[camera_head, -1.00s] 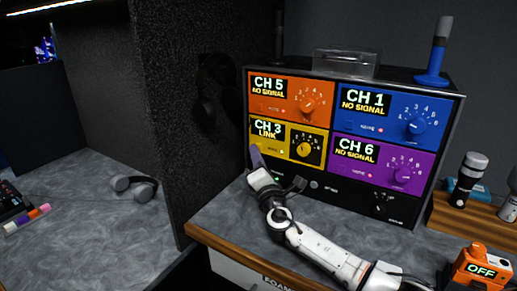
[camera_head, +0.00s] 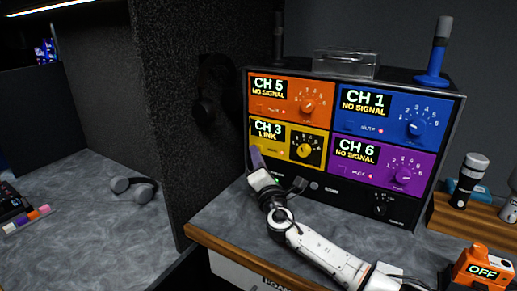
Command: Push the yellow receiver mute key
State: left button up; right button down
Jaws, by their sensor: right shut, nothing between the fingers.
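The receiver rack (camera_head: 345,208) stands on the desk with several coloured units. The yellow receiver (camera_head: 316,136) is at lower left of them; its display reads CH 3 LINK, and a black-backed knob is at its right. My right gripper (camera_head: 256,155) is shut and empty, with its purple-grey fingertips at the yellow receiver's lower left corner. The fingers hide that corner and the mute key there; I cannot tell whether they touch it. My left gripper is not in view.
The orange (camera_head: 290,97), blue (camera_head: 390,113) and purple (camera_head: 382,159) receivers surround the yellow one. A microphone with a blue base (camera_head: 432,79) and a clear box (camera_head: 346,64) stand on the rack. An orange device reading OFF (camera_head: 481,270) is at lower right. Headphones (camera_head: 134,188) lie left.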

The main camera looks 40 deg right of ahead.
jog(key=shift+s+a, duration=0.15)
jog(key=shift+a, duration=0.15)
jog(key=shift+s+a+p, duration=0.2)
jog(key=shift+s+a, duration=0.15)
jog(key=shift+a, duration=0.55)
jog(key=shift+s+a+p, duration=0.25)
jog(key=shift+s+a, duration=0.15)
jog(key=shift+a, duration=0.55)
jog(key=shift+s+a+p, duration=0.2)
jog(key=shift+s+a, duration=0.15)
jog(key=shift+a, duration=0.55)
